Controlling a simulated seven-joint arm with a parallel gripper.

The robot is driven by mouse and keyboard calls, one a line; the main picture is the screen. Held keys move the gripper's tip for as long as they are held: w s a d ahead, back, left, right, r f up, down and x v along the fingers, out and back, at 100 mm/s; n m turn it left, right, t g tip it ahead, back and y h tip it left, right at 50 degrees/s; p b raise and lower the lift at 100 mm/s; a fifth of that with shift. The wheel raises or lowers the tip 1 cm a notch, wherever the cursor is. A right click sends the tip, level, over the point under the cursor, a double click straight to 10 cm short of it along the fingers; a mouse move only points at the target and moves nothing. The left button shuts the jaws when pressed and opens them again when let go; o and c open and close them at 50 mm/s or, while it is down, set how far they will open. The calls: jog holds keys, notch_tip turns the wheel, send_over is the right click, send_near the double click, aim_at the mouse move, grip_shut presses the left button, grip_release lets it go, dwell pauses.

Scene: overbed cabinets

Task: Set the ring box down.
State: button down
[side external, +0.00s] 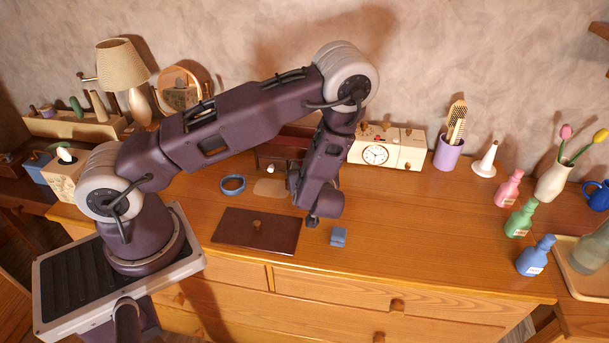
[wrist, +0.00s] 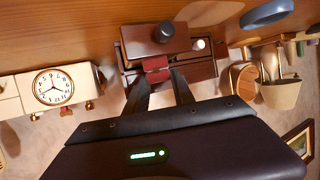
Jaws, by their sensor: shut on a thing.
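In the wrist view, which is upside down, my gripper (wrist: 158,74) is shut on a small dark red block, which I take to be the ring box (wrist: 155,63). It sits between the two fingertips, in front of a dark brown wooden chest (wrist: 204,66). A front panel with a dark round knob (wrist: 165,32) stands out from the chest, close by the ring box. I cannot tell whether the ring box touches the chest. In the side view the chest (side external: 272,157) is partly behind my arm, and the fingers and ring box are hidden.
A blue ring (side external: 232,184) lies left of the chest, a clock (side external: 375,155) stands right. Bottles stand far right. The right front wood is clear.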

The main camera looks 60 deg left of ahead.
jog(key=shift+f, duration=1.75)
jog(key=c, duration=1.1)
grip_release()
jog(key=shift+o, duration=0.2)
